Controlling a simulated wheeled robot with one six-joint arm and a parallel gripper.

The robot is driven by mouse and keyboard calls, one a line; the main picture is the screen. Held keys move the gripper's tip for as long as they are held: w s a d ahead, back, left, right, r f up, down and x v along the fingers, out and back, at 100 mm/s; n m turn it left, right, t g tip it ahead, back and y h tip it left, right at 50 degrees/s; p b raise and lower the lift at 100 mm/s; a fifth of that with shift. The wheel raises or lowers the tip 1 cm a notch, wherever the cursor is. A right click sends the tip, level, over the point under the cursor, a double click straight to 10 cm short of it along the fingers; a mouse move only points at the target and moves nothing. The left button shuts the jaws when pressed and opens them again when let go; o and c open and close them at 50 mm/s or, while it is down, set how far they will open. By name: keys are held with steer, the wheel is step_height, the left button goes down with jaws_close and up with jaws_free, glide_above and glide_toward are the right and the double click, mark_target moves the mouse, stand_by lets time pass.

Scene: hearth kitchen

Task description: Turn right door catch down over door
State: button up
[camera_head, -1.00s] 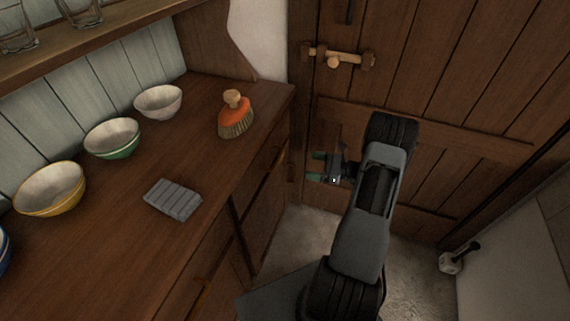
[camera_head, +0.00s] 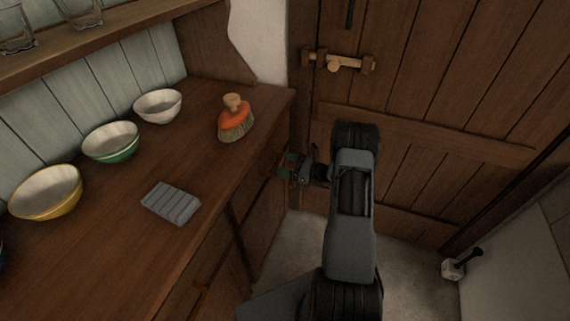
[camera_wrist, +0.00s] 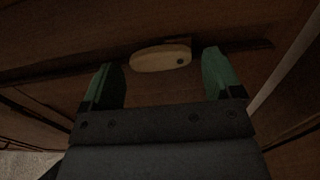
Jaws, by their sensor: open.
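A pale wooden catch (camera_wrist: 158,58) with a dark screw near its right end shows in the wrist view, lying almost level on a dark wooden front. My gripper (camera_wrist: 163,76) is open, with one green finger to the left of the catch and one to the right. The fingers look apart from the catch; the exact distance is hard to tell. In the head view my gripper (camera_head: 289,166) is at the front of the dresser near its far end. The catch cannot be made out there.
The dresser top (camera_head: 110,235) holds a brush (camera_head: 235,120), a grey slab (camera_head: 171,203) and several bowls (camera_head: 110,143). A plank door (camera_head: 430,110) with a wooden latch (camera_head: 345,63) stands behind my arm. A mallet-like object (camera_head: 455,268) is on the floor at right.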

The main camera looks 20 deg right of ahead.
steer(key=shift+w+a, duration=0.45)
steer(key=shift+a, duration=0.05)
steer(key=shift+d, duration=0.1)
steer(key=c, duration=0.9)
steer(key=shift+f, duration=0.1)
steer(key=n+b, duration=0.6)
steer(key=b, duration=0.1)
steer(key=w+f+n+b, duration=0.1)
steer(key=n+b, duration=0.5)
steer(key=b, duration=0.2)
steer(key=d+f+n+b, duration=0.1)
steer(key=n+b, duration=0.4)
steer(key=b, duration=0.2)
steer(key=shift+w+d+n+b, duration=0.1)
steer(key=shift+w+n+b, duration=0.1)
steer(key=shift+n+b, duration=0.2)
steer(key=shift+r, duration=0.1)
